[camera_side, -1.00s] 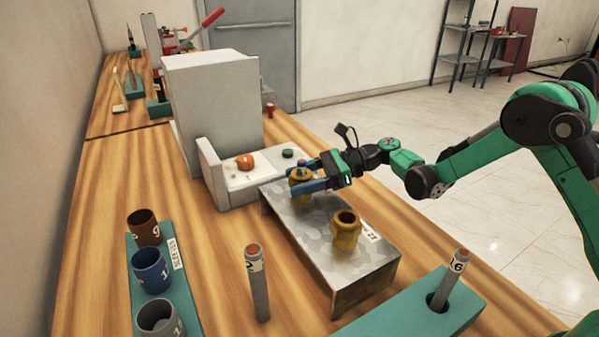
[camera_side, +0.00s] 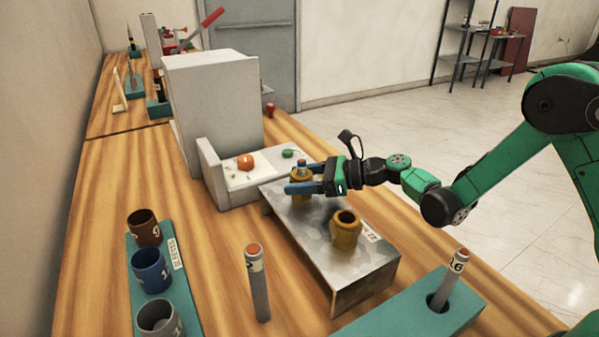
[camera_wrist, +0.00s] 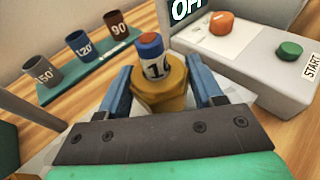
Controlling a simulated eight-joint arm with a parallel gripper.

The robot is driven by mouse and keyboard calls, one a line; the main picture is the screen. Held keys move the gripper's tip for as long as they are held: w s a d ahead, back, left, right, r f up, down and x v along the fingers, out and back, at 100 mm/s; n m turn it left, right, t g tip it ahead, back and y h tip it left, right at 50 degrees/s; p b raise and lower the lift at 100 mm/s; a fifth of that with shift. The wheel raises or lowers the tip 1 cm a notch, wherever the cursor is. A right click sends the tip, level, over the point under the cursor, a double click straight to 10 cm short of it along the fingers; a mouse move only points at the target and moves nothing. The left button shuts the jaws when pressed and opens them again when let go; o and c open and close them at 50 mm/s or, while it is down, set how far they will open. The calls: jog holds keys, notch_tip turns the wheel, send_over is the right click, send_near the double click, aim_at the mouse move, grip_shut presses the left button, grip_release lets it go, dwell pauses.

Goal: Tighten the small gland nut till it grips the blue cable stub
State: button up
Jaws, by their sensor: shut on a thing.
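The small brass gland nut (camera_wrist: 160,95) sits on the far gland fitting, which stands upright on the metal stand. The blue cable stub (camera_wrist: 153,61) rises from the nut's middle, with an orange-red end and a white band with partly visible digits. In the side view the stub's blue top (camera_side: 301,165) shows above the brass gland (camera_side: 301,184). My gripper (camera_wrist: 159,85) has one blue finger on each side of the nut and is shut on it. The lower part of the nut and the finger contact are partly hidden.
A second brass gland (camera_side: 345,230) stands open on the metal stand (camera_side: 330,262). A grey machine with an orange button (camera_side: 245,162) and a green button (camera_side: 289,153) is close behind. Grey stubs (camera_side: 258,285) (camera_side: 448,280) and numbered cups (camera_side: 151,272) stand nearer the camera.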

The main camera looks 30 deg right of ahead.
aim_at(313, 178)
jog(key=shift+m+t, duration=0.3)
jog(key=shift+m+t+h, duration=0.8)
jog(key=shift+m+h, duration=0.1)
jog(key=shift+h, duration=0.2)
jog(key=o, duration=1.4)
jog(key=shift+v, duration=3.05)
jog(key=shift+r, duration=0.1)
